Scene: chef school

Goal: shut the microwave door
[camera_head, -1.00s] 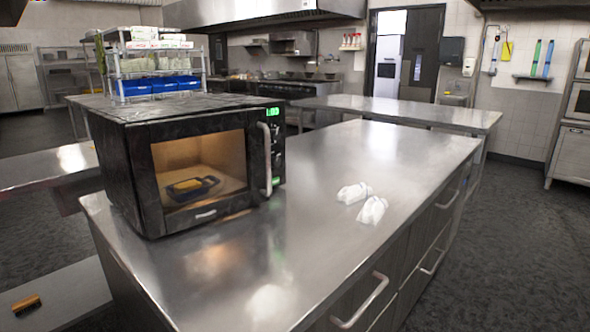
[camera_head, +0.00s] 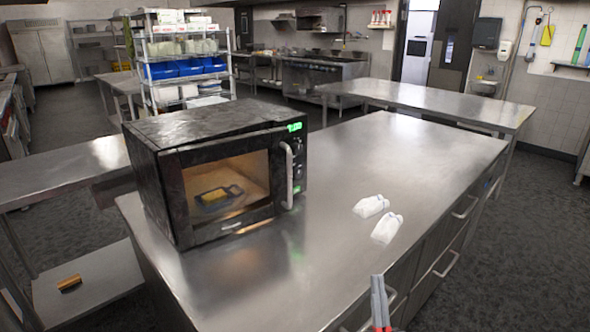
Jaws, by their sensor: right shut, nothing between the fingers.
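The black microwave (camera_head: 215,135) stands on the left part of the steel counter. Its door (camera_head: 225,190) looks flush with the front of the body, with no gap that I can make out. The curved metal handle (camera_head: 288,176) is at the door's right side. Through the lit window I see a dark dish with something yellow (camera_head: 218,194). My right gripper (camera_head: 379,281) shows at the bottom edge, fingers together and empty, in front of and to the right of the microwave, apart from it. Its lower part is cut off. My left gripper is not in view.
Two white bottle-like items (camera_head: 371,206) lie on the steel counter (camera_head: 420,155), right of the microwave. Drawer handles (camera_head: 445,264) stick out from the counter's right side. The counter between the microwave and my right gripper is clear. A wire rack (camera_head: 146,75) stands behind.

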